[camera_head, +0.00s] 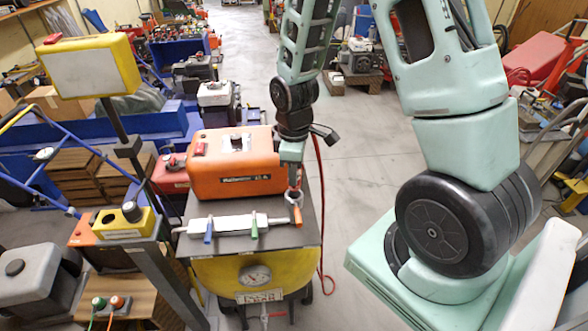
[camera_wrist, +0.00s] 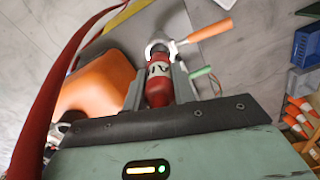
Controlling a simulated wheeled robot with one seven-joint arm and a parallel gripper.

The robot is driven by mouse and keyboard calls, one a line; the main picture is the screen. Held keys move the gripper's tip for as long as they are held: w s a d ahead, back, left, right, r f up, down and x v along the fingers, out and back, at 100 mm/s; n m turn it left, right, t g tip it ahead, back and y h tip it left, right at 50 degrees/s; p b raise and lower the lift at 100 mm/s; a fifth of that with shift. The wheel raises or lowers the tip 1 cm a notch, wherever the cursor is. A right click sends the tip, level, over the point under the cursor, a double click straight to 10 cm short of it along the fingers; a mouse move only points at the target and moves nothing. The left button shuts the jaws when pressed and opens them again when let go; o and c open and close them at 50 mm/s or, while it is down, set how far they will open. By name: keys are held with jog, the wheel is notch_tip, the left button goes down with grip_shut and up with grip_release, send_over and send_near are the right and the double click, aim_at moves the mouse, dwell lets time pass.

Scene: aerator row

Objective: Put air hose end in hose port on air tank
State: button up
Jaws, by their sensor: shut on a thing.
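My gripper (camera_head: 293,184) is over the right end of a dark top plate on the yellow air tank (camera_head: 220,272). In the wrist view my gripper (camera_wrist: 159,88) is shut on the red air hose end (camera_wrist: 158,84), which bears a partly hidden white label. The far tip of the hose end is at a pale ring-shaped fitting (camera_wrist: 156,48) by the orange handle (camera_wrist: 211,32). I cannot tell whether the tip is inside that ring or only against it. A grey manifold (camera_head: 230,223) with blue, green and orange handles lies along the plate.
An orange machine (camera_head: 232,160) stands on the plate just left of my gripper. The red hose (camera_head: 323,200) hangs down past the plate's right edge. A yellow-headed post (camera_head: 92,65) and a blue cart frame stand at left.

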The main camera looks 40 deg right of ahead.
jog(key=shift+f+b, duration=1.65)
jog(key=shift+f, duration=0.55)
jog(key=o, duration=1.1)
notch_tip(320, 180, up, 18)
jog(key=b, duration=0.2)
jog(key=shift+f, duration=0.25)
